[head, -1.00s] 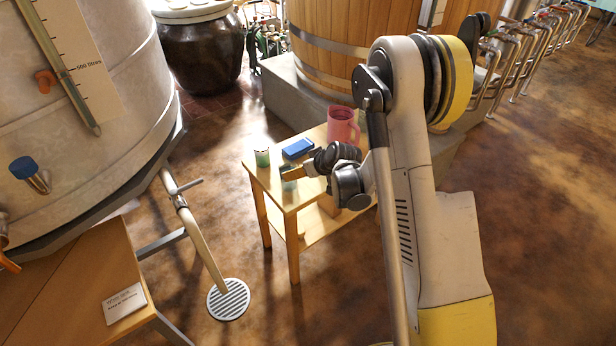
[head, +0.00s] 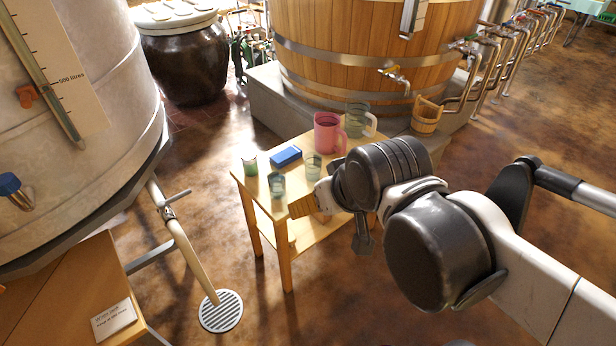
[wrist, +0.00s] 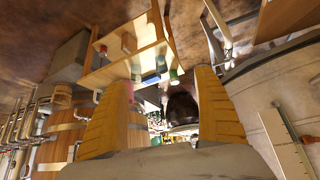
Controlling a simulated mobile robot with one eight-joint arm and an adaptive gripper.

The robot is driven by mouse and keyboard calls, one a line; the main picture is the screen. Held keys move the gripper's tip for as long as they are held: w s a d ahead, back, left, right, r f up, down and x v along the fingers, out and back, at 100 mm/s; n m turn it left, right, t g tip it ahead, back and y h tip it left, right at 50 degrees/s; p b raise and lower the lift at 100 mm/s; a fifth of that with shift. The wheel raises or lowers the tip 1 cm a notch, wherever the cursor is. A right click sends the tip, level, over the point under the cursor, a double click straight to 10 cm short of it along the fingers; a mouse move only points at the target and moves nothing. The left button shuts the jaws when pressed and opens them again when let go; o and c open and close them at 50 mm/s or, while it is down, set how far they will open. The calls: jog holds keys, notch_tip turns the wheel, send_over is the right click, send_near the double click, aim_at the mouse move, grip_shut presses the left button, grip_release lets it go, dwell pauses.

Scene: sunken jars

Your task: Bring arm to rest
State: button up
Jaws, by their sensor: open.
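My gripper (head: 312,203) reaches in from the right in the head view, with its fingers in front of the small table's front right part. In the wrist view its two yellow-brown fingers (wrist: 160,112) stand wide apart with nothing between them. My arm is bent, with its wrist and elbow over the floor right of the table. The small wooden table (head: 245,183) holds a pink jug (head: 327,134), a clear jug (head: 354,121), a blue block (head: 286,156) and several small glasses, one of them greenish (head: 250,164).
A wooden vat (head: 365,45) on a stone plinth stands behind the table, with a small wooden bucket (head: 427,117) beside it. A large metal tank (head: 85,110) stands left. A floor drain (head: 221,311) and a wooden bench (head: 70,285) are front left. Floor is clear front middle.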

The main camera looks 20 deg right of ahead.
jog(key=shift+s+d+f, duration=0.1)
jog(key=shift+s+f, duration=0.15)
jog(key=shift+s, duration=0.75)
dwell(0.5)
